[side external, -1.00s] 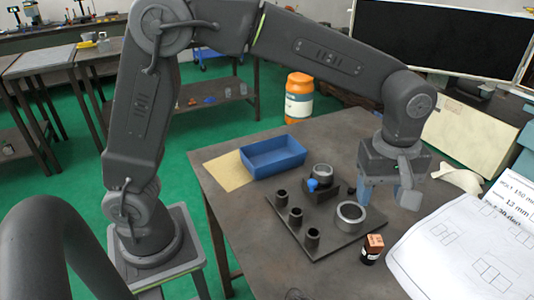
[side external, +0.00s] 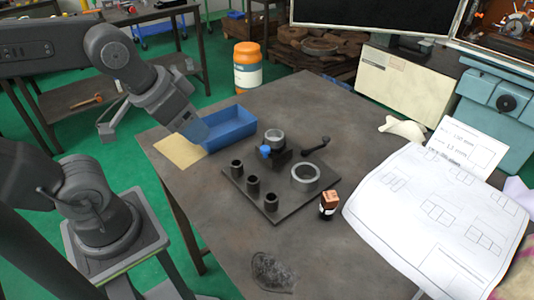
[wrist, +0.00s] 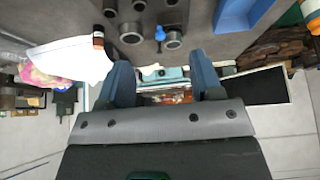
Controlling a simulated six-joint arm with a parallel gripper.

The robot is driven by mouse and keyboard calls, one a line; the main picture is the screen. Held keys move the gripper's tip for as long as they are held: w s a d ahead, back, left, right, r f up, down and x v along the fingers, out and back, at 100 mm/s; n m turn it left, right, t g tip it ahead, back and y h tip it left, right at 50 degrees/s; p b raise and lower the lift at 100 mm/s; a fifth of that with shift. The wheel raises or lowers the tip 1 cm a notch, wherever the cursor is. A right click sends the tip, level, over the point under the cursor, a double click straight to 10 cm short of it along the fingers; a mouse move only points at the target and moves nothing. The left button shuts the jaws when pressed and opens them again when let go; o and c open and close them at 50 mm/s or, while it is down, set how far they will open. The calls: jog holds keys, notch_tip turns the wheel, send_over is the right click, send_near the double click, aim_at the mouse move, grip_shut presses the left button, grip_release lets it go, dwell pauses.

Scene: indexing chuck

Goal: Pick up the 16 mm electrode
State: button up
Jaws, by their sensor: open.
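No electrode marked 16 mm can be made out. A dark plate (side external: 268,205) carries several short black cylinders, including one at its front (side external: 271,201), and a wide grey ring (side external: 305,177). At its back, a dark block bears a grey ring (side external: 275,138) and a blue knob (side external: 265,152). A small dark piece with a copper-coloured top (side external: 329,204) stands just right of the plate. My gripper (side external: 152,130) is open and empty, raised left of the plate near the blue tray (side external: 228,132). In the wrist view the open fingers (wrist: 160,72) have nothing between them.
A tan mat (side external: 180,152) lies left of the tray, whose inside is mostly hidden. A black crank handle (side external: 318,146) lies behind the plate. Paper drawings (side external: 430,220) cover the right side. An orange jar (side external: 247,68) stands behind. The table's back middle is clear.

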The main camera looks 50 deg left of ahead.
jog(key=m+g, duration=0.6)
jog(key=m, duration=1.8)
send_over(331, 196)
notch_tip(331, 196, down, 2)
notch_tip(331, 196, down, 8)
jog(key=shift+d+f, duration=0.15)
jog(key=shift+f, duration=0.05)
jog(key=shift+a+f, duration=0.2)
jog(key=shift+f, duration=2.5)
grip_shut()
